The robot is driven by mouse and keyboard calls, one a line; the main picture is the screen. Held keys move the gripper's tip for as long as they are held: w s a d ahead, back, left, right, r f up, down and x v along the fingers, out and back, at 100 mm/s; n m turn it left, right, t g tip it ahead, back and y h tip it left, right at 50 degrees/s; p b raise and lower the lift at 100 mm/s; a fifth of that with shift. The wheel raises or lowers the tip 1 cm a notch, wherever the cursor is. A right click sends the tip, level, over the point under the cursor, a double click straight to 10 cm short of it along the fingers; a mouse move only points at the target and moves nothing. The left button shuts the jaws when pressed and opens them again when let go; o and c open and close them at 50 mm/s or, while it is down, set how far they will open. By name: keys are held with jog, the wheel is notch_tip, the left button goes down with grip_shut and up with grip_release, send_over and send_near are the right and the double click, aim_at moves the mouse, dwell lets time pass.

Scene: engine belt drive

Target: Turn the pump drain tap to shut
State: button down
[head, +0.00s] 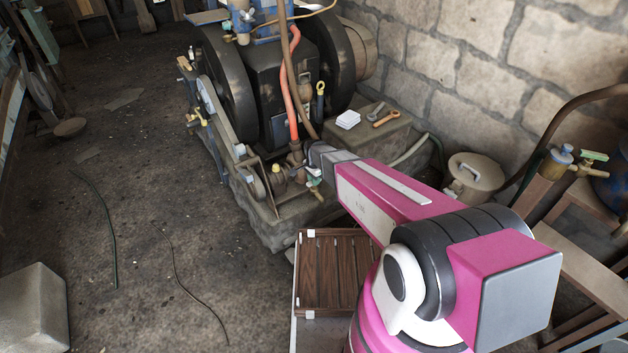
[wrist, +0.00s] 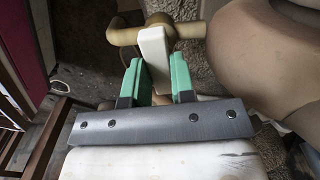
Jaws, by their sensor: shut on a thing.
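The pump drain tap (wrist: 188,29) shows in the wrist view as a tan, brass-like body with a white lever (wrist: 154,58). The lever stands between the two green fingers of my gripper (wrist: 155,75), which is shut on it. The lever points down from the tap body toward my palm. In the head view, my gripper (head: 314,182) is low at the front of the engine, beside the pump area. My arm hides part of it there, and the tap is too small to make out clearly.
A large tan rounded body (wrist: 270,50) is close on the right in the wrist view. The engine (head: 270,90) with its flywheels and belt stands on a stone plinth (head: 265,228). A slatted wooden crate (head: 338,270) is below my arm. The floor at left is mostly clear.

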jog(key=shift+m, duration=0.5)
jog(key=c, duration=1)
grip_release()
jog(key=shift+o, duration=0.2)
notch_tip(320, 180, up, 11)
jog(key=shift+d, duration=0.1)
jog(key=s+d+r+n, duration=0.5)
jog(key=s+d+r, duration=0.1)
jog(key=s+d, duration=0.3)
jog(key=s+d+r+n, duration=0.5)
jog(key=s+d+n, duration=0.1)
jog(key=s+d, duration=0.4)
jog(key=shift+d+r, duration=0.15)
jog(key=shift+r, duration=0.25)
